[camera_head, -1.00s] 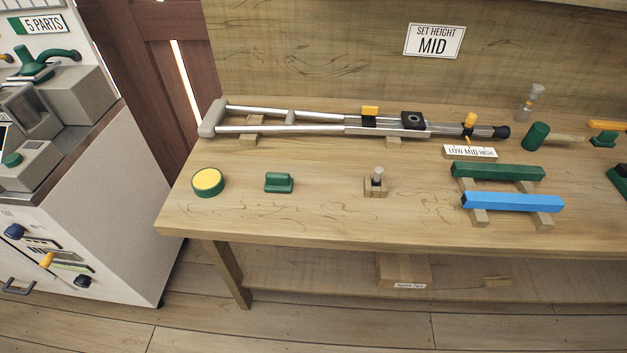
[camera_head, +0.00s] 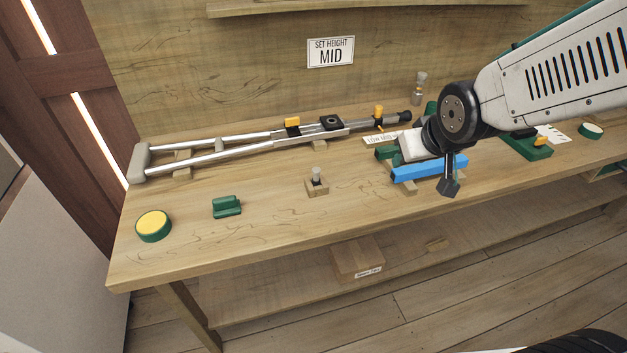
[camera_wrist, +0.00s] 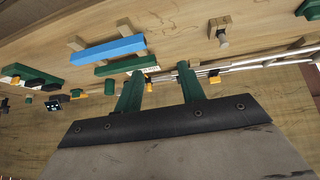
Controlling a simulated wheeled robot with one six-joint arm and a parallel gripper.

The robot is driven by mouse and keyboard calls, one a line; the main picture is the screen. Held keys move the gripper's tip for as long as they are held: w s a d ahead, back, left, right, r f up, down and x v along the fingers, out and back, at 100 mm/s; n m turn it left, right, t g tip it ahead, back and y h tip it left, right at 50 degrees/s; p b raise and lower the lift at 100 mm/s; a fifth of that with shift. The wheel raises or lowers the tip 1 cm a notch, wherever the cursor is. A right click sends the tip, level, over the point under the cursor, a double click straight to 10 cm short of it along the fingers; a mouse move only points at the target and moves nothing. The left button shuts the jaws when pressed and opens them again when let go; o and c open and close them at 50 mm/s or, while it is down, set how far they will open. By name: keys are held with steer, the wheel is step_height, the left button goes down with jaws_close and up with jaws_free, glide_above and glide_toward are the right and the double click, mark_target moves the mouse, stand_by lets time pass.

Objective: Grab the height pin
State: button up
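A crutch (camera_head: 220,145) lies along the back of the bench. An upright pin with an orange head (camera_head: 378,110) stands at its lower tube, by the LOW MID label (camera_head: 380,138); I take it as the height pin. A yellow clip (camera_head: 292,122) sits further up the crutch. My gripper (camera_wrist: 160,72) has two green fingers spread apart, with nothing seen between them. In the head view it hangs over the bars, to the right of and nearer than the orange-headed pin, apart from it. Its fingertips are hard to tell from the green bar there.
A blue bar (camera_head: 428,168) lies below my arm. A wooden block with a grey peg (camera_head: 317,186), a green block (camera_head: 227,207) and a yellow-topped button (camera_head: 153,225) stand on the bench front. A sign (camera_head: 331,52) reads SET HEIGHT MID.

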steer(key=w+a+f+n+t+y, duration=0.2)
steer(key=w+a+f+t, duration=0.1)
steer(key=w+a+f, duration=0.5)
steer(key=n+t+y, duration=0.2)
steer(key=y, duration=0.2)
glide_toward(318, 173)
steer(key=x, duration=0.5)
steer(key=shift+a+r, duration=0.2)
steer(key=shift+r, duration=0.15)
steer(key=shift+w+a+f, duration=0.2)
steer(key=shift+w+a, duration=0.05)
steer(key=x, duration=0.7)
steer(key=shift+w+d+f, duration=0.1)
steer(key=shift+d+f, duration=0.15)
steer(key=shift+f, duration=0.1)
jaws_close()
